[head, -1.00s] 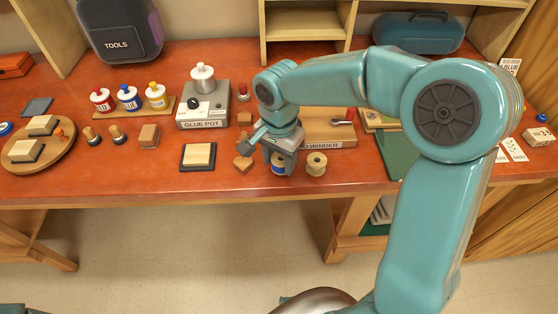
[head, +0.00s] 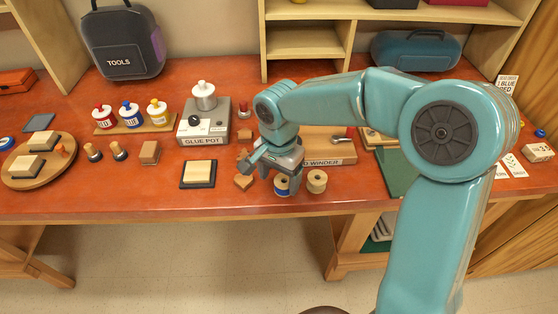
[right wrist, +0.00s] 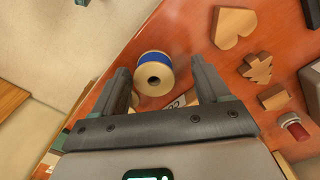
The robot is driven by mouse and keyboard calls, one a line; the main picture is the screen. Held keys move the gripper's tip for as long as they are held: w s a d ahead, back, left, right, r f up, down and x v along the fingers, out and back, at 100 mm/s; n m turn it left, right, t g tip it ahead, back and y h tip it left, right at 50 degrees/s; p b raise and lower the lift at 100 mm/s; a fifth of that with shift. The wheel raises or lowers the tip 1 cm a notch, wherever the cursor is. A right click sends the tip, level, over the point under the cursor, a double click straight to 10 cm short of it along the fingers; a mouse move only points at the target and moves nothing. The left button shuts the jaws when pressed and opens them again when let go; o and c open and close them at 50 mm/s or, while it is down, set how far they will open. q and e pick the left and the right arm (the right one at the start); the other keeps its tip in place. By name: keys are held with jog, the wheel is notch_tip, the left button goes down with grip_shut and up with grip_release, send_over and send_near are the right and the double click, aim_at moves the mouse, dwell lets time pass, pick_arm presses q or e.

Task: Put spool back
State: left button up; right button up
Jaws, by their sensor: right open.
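A spool with blue thread (head: 282,188) stands near the front edge of the red-brown table, under my right gripper (head: 279,178). In the right wrist view the blue spool (right wrist: 154,72) shows between the fingertips of my right gripper (right wrist: 158,74), with gaps to both fingers. The right gripper is open and holds nothing. A tan spool (head: 317,181) stands just right of the blue one, and my left finger partly hides another pale round edge in the wrist view. The labelled winder board (head: 335,160) lies behind the spools, partly hidden by my arm. My left gripper is out of view.
Wooden shapes lie beside the spools, including a heart (right wrist: 235,27) and a tree (right wrist: 257,68). The glue pot (head: 204,130) and a dark pad with a pale block (head: 198,174) stand to the left. A wooden shelf (head: 306,58) rises at the back.

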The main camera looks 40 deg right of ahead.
aim_at(279, 182)
notch_tip(279, 182, up, 11)
jog(key=shift+p, duration=0.4)
jog(key=shift+r, duration=0.1)
